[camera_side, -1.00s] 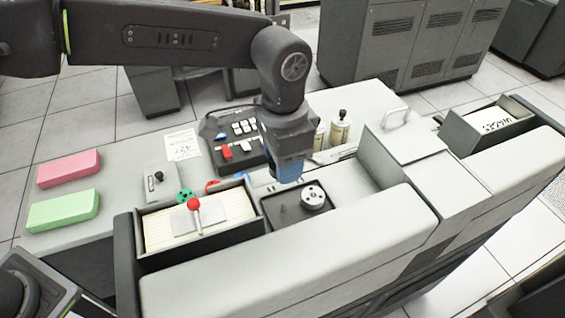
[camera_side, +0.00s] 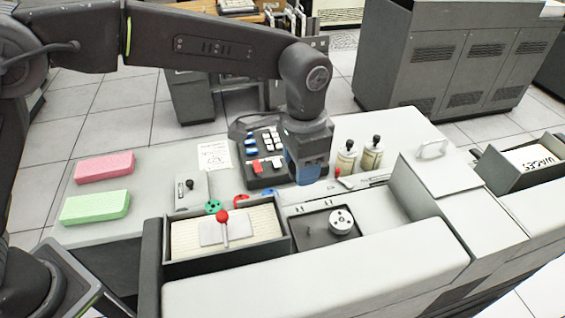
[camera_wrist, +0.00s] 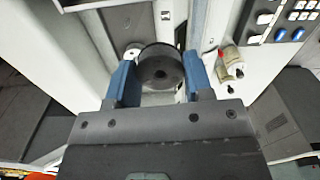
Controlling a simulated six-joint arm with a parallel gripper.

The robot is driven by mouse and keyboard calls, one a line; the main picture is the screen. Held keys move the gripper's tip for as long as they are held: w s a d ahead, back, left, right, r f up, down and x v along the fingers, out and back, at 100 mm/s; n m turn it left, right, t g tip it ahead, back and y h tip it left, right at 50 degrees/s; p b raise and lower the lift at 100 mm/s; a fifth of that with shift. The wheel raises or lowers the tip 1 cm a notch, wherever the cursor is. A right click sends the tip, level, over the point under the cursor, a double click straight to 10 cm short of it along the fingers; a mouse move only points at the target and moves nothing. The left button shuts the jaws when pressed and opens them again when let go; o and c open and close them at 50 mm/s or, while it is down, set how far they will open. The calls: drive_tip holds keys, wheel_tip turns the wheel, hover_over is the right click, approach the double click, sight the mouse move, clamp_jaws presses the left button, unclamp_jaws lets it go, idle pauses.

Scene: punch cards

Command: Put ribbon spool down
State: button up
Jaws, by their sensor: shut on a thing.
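My gripper (camera_side: 305,178) hangs above the desk, behind the dark tray, with its blue fingers pointing down. The held spool cannot be made out in the side view. A grey-white hub (camera_side: 341,219) with dark holes sits in the dark tray (camera_side: 305,236). Green (camera_side: 213,206), red (camera_side: 241,201) and blue (camera_side: 268,193) round pieces lie on the desk, left of my gripper.
A card box (camera_side: 285,243) with a red-knobbed handle (camera_side: 222,216) stands left of the tray. A keypad (camera_side: 278,180) and two bottles (camera_side: 346,160) stand behind. Pink (camera_side: 104,167) and green (camera_side: 95,207) blocks lie at left. The raised cabinet (camera_side: 440,200) is at right.

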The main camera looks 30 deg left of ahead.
drive_tip(key=w+a+f+n, duration=0.25)
drive_tip(key=a+f, duration=0.25)
drive_tip(key=a, duration=0.5)
drive_tip(key=w+a+f+n, duration=0.2)
drive_tip(key=w+a+f, duration=0.25)
drive_tip(key=a, duration=0.45)
drive_tip(key=s+a+f+n, duration=0.2)
drive_tip(key=a+f, duration=0.3)
drive_tip(key=a, duration=0.3)
drive_tip(key=s+a+f+n, duration=0.2)
drive_tip(key=a+f, duration=0.2)
drive_tip(key=a, duration=0.5)
hover_over(233, 194)
drive_tip(key=shift+m, duration=0.25)
wheel_tip(233, 194, down, 7)
drive_tip(key=shift+f, duration=1.9)
drive_tip(key=shift+f, duration=0.15)
drive_tip(key=o, duration=0.9)
